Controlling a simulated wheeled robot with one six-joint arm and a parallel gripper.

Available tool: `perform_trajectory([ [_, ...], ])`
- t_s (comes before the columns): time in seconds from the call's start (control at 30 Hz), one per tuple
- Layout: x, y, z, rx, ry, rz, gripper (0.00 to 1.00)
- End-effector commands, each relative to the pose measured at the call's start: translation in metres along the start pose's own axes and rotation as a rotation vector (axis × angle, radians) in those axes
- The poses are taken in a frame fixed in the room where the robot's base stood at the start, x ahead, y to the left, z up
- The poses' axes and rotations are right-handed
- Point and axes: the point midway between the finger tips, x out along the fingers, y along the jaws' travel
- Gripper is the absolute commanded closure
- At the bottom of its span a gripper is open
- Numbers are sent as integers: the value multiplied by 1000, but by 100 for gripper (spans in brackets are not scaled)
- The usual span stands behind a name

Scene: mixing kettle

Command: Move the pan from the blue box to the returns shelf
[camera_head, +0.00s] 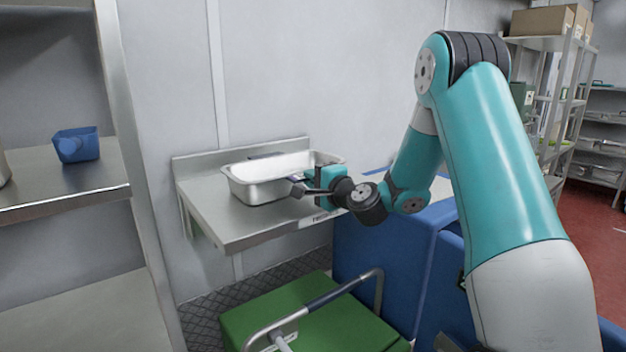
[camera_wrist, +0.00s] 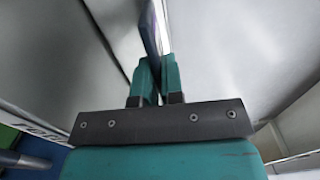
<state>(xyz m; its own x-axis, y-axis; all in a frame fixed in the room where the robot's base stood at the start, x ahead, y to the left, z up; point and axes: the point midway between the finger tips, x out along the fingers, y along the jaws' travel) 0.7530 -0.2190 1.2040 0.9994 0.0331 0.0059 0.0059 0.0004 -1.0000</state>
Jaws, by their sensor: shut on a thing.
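The pan (camera_head: 262,184) is a rectangular steel pan with a flared rim. In the head view it sits upright over the wall-mounted steel shelf (camera_head: 232,226); I cannot tell whether its base touches the shelf. My gripper (camera_head: 306,187) is at the pan's near right side. In the wrist view my gripper (camera_wrist: 158,78) is shut on the pan's thin wall (camera_wrist: 151,28), which stands between the two fingers. Part of the pan's near side is hidden behind my gripper. The blue box (camera_head: 385,262) stands to the right of the shelf, partly behind my arm.
A green cart (camera_head: 300,322) with a metal push handle stands below the shelf. Storage racks with cardboard boxes (camera_head: 541,20) stand at the back right. Red floor shows at the right.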

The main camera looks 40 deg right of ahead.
Motion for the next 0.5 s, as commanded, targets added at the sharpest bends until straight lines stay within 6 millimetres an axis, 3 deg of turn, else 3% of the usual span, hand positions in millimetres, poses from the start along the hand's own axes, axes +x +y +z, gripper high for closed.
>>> perform_trajectory([
  [0.13,0,3,0,0,0,-4,100],
  [0.2,0,3,0,0,-1,0,78],
  [0.27,0,3,0,0,-1,0,66],
  [0.5,0,2,0,0,-1,0,66],
])
